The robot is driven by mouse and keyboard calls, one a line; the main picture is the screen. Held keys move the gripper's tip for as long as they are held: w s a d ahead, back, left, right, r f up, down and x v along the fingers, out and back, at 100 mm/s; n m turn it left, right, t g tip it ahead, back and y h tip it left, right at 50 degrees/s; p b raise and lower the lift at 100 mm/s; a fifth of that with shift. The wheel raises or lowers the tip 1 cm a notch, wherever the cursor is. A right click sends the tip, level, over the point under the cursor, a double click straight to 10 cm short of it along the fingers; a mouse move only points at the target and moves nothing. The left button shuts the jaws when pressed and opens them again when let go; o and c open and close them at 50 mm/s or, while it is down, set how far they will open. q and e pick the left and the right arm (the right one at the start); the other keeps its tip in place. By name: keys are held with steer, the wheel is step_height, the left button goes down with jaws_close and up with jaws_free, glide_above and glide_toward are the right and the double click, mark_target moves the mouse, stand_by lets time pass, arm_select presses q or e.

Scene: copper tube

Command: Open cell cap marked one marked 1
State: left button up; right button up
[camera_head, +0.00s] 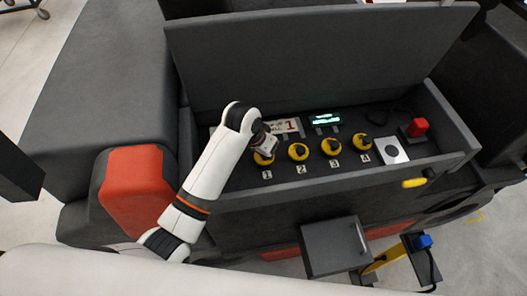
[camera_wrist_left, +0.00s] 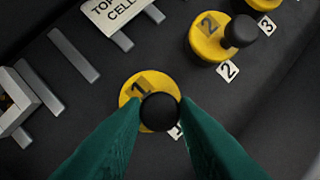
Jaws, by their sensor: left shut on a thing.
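The yellow cell cap marked 1 (camera_wrist_left: 134,84) lies flat on the dark panel in the left wrist view, with a round black knob (camera_wrist_left: 160,112) on it. In the head view the cap (camera_head: 262,159) shows partly beneath my left gripper. My left gripper (camera_wrist_left: 161,116) has its two green fingers on either side of the black knob, shut on it. The fingers hide part of the cap and most of the white label beside it. My right gripper is in neither view.
The caps marked 2 (camera_head: 298,152), 3 (camera_head: 331,147) and 4 (camera_head: 364,143) sit in a row to the right. Behind them are a small lit display (camera_head: 325,119) and a white sign (camera_head: 285,127). A red button (camera_head: 417,127) stands at the right. The raised lid (camera_head: 310,60) rises behind the panel.

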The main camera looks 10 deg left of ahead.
arm_select(q)
steer(key=shift+w+a+r+g+h, duration=0.25)
steer(key=shift+w+r+g, duration=0.4)
steer(key=shift+g, duration=0.45)
steer(key=shift+w+a+r+n+g+h, duration=0.2)
steer(key=shift+w+g+h, duration=0.25)
steer(key=shift+g, duration=0.35)
steer(key=shift+w+a+r+n+g+h, duration=0.1)
steer(key=shift+w+n+g+h, duration=0.1)
steer(key=shift+w+g, duration=0.5)
steer(key=shift+s, duration=0.1)
steer(key=o, duration=1)
steer(key=shift+s+f, duration=0.1)
steer(key=shift+s, duration=0.05)
